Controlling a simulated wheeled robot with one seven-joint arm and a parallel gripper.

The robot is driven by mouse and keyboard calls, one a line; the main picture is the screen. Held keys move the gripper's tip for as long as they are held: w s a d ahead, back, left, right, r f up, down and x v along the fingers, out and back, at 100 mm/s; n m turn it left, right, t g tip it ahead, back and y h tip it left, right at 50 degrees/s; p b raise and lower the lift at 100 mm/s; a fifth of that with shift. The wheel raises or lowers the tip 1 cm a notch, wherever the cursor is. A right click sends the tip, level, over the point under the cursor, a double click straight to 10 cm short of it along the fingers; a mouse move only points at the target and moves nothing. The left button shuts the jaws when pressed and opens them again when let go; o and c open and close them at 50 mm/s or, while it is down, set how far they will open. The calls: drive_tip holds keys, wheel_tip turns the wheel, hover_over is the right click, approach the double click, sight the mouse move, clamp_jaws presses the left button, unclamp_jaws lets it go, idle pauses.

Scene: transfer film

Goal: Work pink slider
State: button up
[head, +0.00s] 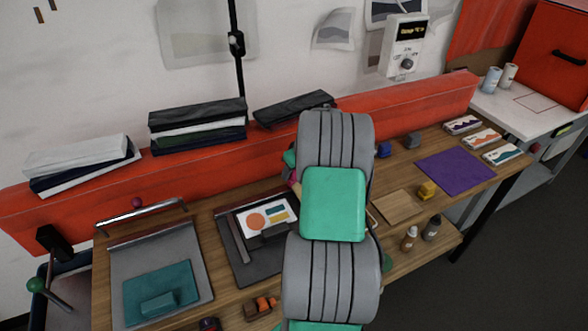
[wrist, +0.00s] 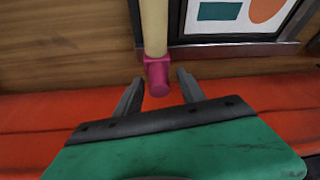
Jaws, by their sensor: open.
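The pink slider (wrist: 157,77) is a small pink block at the end of a cream rod (wrist: 154,25) in the wrist view. My gripper (wrist: 161,79) is open, with its two dark fingers on either side of the pink end. A gap shows on both sides, so the fingers look apart from it. In the head view only a small pink patch (head: 293,177) shows at the left edge of my grey and green arm. My arm hides the rest of the slider and the fingers there.
A dark framed board with a printed picture (head: 266,219) lies left of my arm. A red rail (head: 70,201) runs along the bench's back, with dark stacks (head: 198,125) on it.

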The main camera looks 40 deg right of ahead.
drive_tip(key=shift+c, duration=0.4)
clamp_jaws()
idle(0.9)
